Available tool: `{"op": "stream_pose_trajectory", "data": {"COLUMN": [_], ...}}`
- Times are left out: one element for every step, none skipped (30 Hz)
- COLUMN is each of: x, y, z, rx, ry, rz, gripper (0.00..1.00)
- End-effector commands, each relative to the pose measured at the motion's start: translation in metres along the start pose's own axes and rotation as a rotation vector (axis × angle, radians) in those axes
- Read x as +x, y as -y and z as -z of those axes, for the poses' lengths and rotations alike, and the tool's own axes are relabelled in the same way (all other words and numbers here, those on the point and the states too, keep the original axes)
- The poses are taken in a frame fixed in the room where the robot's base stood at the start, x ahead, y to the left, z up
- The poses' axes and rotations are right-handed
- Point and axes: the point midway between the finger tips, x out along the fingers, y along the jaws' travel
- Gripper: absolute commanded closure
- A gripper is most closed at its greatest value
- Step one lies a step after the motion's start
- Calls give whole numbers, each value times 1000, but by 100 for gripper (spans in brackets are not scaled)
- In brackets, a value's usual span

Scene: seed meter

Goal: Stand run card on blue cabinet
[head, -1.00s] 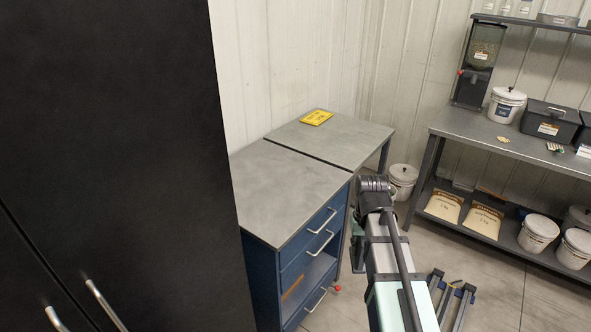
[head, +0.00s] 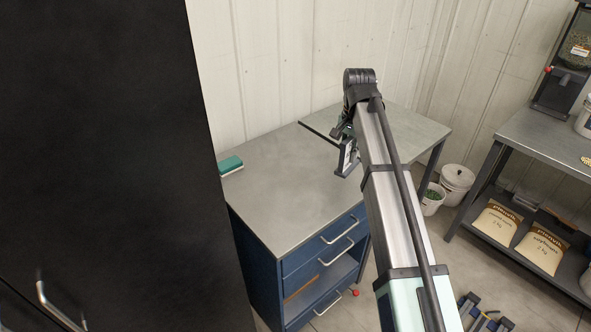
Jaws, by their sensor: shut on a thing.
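The blue cabinet (head: 290,190) has a grey top, drawers with silver handles and an open shelf below. My gripper (head: 347,166) is over the right back part of the cabinet top, near the edge toward the side table. It is shut on a small upright white piece with dark marks, which looks like the run card (head: 349,154). The piece is small and partly covered by the fingers. I cannot tell whether its lower edge touches the cabinet top.
A green block with a pale base (head: 231,165) lies at the cabinet top's left back edge. A grey-green side table (head: 415,128) adjoins at the right. A tall black cabinet (head: 100,150) stands at left. The middle and front cabinet top is clear.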

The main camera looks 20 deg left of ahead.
Motion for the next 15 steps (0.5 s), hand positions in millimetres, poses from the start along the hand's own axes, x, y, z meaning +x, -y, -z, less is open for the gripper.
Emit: {"op": "stream_pose_trajectory", "data": {"x": [-13, -18, -24, -29, -33, -38, -42, -45, -48, -50, -51, -52, -52, -50, -47], "y": [25, 35, 48, 57, 65, 74, 80, 85, 91, 95, 98, 101, 102, 103, 104], "z": [1, 0, -3, -4, -6, -8, -10, -12, -13, -14, -16, -17, -18, -18, -19], "rx": [29, 52, 82, 102, 123, 146, 163, 178, 195, 206, 214, 224, 229, 233, 238], "ry": [-1, 0, -1, -1, -1, -1, -1, 0, 0, 0, 0, 0, 1, 1, 1], "rz": [1, 0, 0, 1, 1, 1, 1, 0, 0, 0, 0, -1, -1, -1, -1], "gripper": [100, 100, 100, 100, 100, 100, 100, 100, 100, 100, 100, 100, 100, 100, 100]}}
